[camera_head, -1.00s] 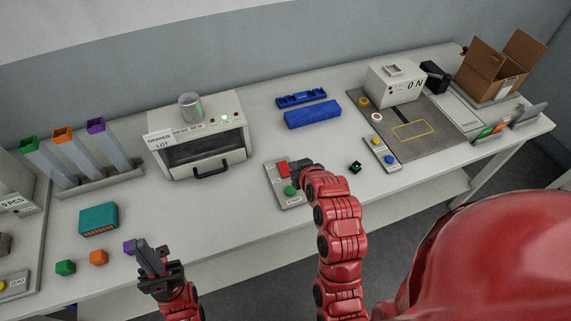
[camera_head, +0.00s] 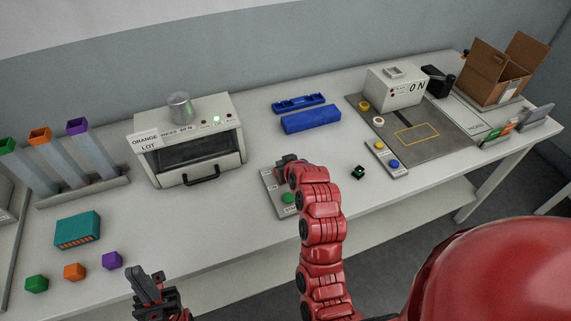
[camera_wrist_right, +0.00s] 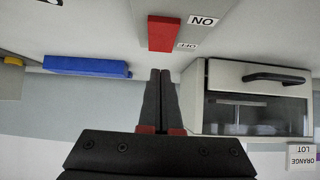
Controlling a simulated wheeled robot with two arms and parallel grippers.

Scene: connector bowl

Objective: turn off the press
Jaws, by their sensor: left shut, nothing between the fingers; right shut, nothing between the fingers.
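A control panel (camera_head: 270,187) lies near the table's front edge, with a green button (camera_head: 288,198). Its red switch (camera_wrist_right: 163,33) shows in the right wrist view beside ON and OFF labels. My right gripper (camera_head: 286,162) is over the panel and hides most of the switch in the head view. It is shut and empty, and its fingertips show just below the switch in the wrist view (camera_wrist_right: 162,72); contact cannot be told. A windowed machine (camera_head: 190,150) with an ORANGE LOT sign has a green light lit. My left gripper (camera_head: 145,285) is shut and empty at the front left.
Green, orange and purple cubes (camera_head: 112,260) and a teal box (camera_head: 77,230) are at the left. Blue blocks (camera_head: 310,121) lie behind the panel. A small dark green part (camera_head: 359,172) lies right of it. A grey machine (camera_head: 395,88) and an open carton (camera_head: 500,70) stand further right.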

